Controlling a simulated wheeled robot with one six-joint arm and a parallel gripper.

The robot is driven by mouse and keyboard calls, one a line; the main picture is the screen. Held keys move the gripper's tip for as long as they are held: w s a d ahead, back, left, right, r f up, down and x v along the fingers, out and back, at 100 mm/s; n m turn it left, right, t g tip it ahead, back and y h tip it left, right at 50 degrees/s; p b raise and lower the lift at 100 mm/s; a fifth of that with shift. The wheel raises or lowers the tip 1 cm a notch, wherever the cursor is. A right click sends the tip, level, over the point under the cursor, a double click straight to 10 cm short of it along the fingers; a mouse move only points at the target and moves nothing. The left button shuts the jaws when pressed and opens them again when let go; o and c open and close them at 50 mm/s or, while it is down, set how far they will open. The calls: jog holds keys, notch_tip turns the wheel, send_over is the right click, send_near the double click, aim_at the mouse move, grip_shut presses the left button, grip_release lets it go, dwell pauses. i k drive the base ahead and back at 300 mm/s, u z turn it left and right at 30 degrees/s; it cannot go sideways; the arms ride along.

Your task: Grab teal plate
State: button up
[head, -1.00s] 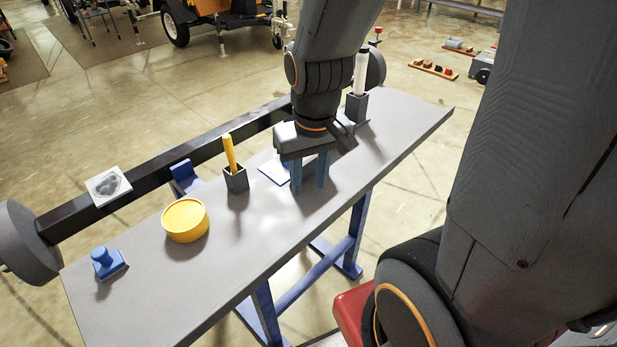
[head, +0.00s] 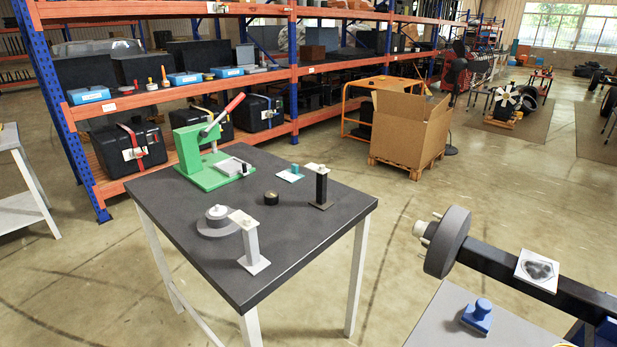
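No plain teal plate can be made out for certain. A small teal piece (head: 295,168) stands on a pale card (head: 288,176) on the dark-topped table (head: 190,245), near its far right edge. It is too small to tell whether it is a plate. A black stand (head: 321,187) and a light grey stand (head: 251,245), each with a cream piece on top, stand on the same table. My gripper is not in view now.
The dark table also holds a green press (head: 197,160) with a red-tipped lever, a grey round piece (head: 216,222) and a small black cylinder (head: 271,198). A blue stamp (head: 477,316) sits on a grey table at lower right. A cardboard box (head: 405,130) and shelving stand behind.

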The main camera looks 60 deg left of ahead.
aim_at(292, 175)
jog(key=u, duration=0.85)
jog(key=k, duration=1.1)
jog(key=u, duration=1.05)
jog(key=i, duration=0.8)
jog(key=u, duration=1.8)
jog(key=i, duration=4.75)
